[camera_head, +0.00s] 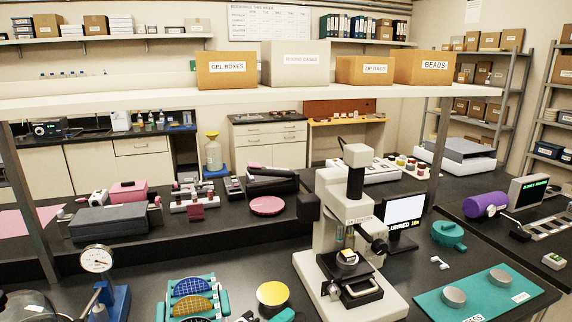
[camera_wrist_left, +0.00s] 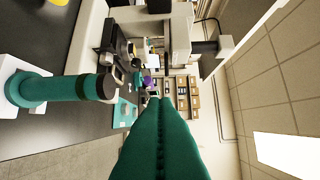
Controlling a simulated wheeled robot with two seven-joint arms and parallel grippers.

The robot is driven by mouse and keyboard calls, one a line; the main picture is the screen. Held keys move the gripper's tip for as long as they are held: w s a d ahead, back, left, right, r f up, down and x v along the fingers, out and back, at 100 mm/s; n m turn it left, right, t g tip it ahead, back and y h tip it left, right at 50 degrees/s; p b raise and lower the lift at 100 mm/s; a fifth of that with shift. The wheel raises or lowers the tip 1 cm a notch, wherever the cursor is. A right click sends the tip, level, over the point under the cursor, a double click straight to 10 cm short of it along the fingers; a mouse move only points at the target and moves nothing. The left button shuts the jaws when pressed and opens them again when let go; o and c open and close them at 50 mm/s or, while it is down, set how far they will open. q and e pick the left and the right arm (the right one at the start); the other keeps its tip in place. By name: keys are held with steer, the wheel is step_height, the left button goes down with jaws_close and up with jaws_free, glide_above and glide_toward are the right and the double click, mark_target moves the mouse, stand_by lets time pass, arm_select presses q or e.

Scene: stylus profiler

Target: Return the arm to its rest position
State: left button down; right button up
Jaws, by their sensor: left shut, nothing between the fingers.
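My left gripper (camera_wrist_left: 158,108) shows in the left wrist view as two long teal fingers lying together, shut with nothing between them. A teal piece at the bottom edge of the head view may be part of it; I cannot tell. The white stylus profiler (camera_head: 329,229) stands upright on the black bench, with a small sample on its stage (camera_head: 348,258). Part of it shows at the top of the left wrist view (camera_wrist_left: 181,25), apart from my fingers. My right gripper is not in view.
A dark-tipped teal cylinder (camera_wrist_left: 62,88) is near my fingers in the wrist view. A shelf (camera_head: 200,98) spans above.

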arm_select(q)
steer(key=s+a+f+m+g+y, duration=0.2)
steer(key=s+a+f+m+y, duration=0.15)
steer(key=s+f, duration=0.3)
steer(key=s+a+f+m+g+y, duration=0.3)
steer(key=s+a+f, duration=0.2)
steer(key=f, duration=0.3)
steer(key=s+a+f+m+g+y, duration=0.2)
steer(key=s+a+y, duration=0.1)
steer(key=s+a, duration=0.3)
steer(key=s+a+f+m+g+y, duration=0.2)
steer(key=s+a+f, duration=0.1)
steer(key=s+a, duration=0.3)
step_height(320, 180, down, 28)
steer(key=s+d+g+b, duration=0.1)
steer(key=s+g+b, duration=0.1)
steer(key=s+a+f+b, duration=0.2)
steer(key=s+f, duration=1.4)
steer(key=f, duration=0.2)
steer(key=shift+s+a+m+g, duration=0.35)
steer(key=shift+s+g, duration=0.05)
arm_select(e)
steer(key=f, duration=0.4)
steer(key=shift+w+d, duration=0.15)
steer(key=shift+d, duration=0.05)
